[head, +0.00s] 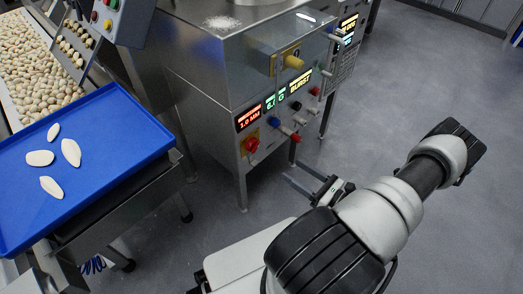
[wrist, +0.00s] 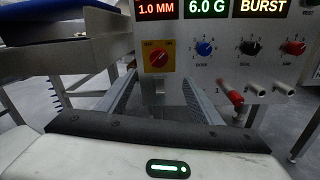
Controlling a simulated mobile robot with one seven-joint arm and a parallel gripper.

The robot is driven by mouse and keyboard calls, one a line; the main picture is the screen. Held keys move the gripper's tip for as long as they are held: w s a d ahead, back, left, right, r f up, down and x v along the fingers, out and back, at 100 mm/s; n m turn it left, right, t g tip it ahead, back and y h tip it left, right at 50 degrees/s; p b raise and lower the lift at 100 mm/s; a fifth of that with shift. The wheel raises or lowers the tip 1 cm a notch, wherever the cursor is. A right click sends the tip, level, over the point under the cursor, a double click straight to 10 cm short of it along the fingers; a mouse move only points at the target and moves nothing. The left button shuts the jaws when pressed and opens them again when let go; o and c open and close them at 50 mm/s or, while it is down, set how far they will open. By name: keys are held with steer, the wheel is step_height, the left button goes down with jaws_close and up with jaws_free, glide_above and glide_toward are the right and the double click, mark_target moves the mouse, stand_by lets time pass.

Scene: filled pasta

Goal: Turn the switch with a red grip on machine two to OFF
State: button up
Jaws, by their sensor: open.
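The switch's red grip (head: 252,144) sits on a yellow plate at the lower left of the steel machine's (head: 205,80) front panel. In the wrist view the red grip (wrist: 157,59) is upper centre and looks slanted toward the upper right. No machine number is legible. My gripper (head: 291,171) is open and empty, in front of the panel, lower than the switch and to its right in the head view. In the wrist view its two fingers (wrist: 160,82) reach forward below the switch, apart from it.
Blue (wrist: 204,48), black (wrist: 247,47) and red (wrist: 293,47) knobs sit right of the switch, under lit displays (head: 249,118). A red-tipped lever (wrist: 236,98) juts out below them. A blue tray (head: 95,165) with pale pieces stands left. Floor is clear at right.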

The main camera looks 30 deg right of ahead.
mark_target(257, 147)
steer(key=b+x, duration=0.2)
steer(key=x, duration=1.4)
steer(key=shift+w+a, duration=0.2)
steer(key=shift+a, duration=0.1)
steer(key=shift+c, duration=0.3)
steer(key=c, duration=1)
